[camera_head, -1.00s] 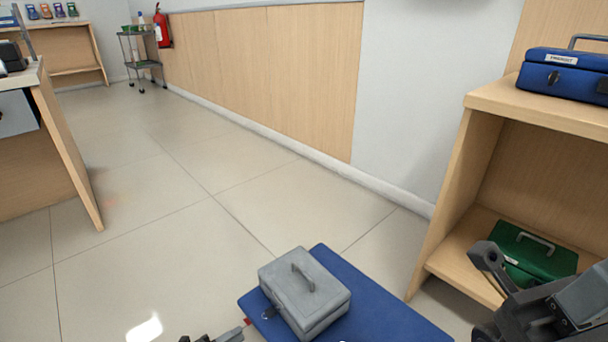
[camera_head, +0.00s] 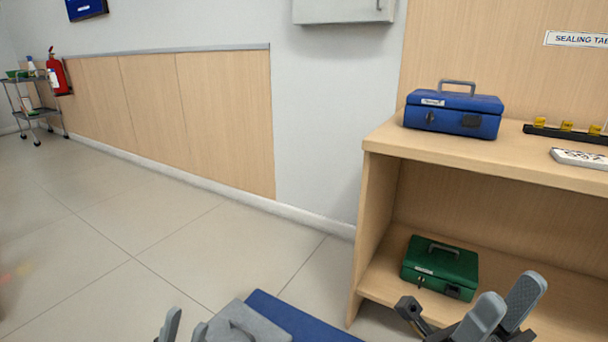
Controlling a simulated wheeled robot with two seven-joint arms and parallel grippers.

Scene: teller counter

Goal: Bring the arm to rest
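My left gripper (camera_head: 186,324) shows at the bottom edge, left of the middle. Its two fingertips stand apart with nothing seen between them; the rest of it is cut off. My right gripper (camera_head: 512,298) is at the bottom right, in front of the wooden shelf unit. Its two grey finger pads are apart and hold nothing that I can see. A grey cash box (camera_head: 246,326) lies on a blue surface (camera_head: 298,322) just right of my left gripper. Its lower part is out of frame.
The shelf unit (camera_head: 376,215) holds a blue cash box (camera_head: 453,112) on top and a green one (camera_head: 440,267) on its lower shelf. A dark rack (camera_head: 570,136) and a white keypad-like item (camera_head: 580,158) lie on top. Floor at left is clear; a cart (camera_head: 32,112) stands far left.

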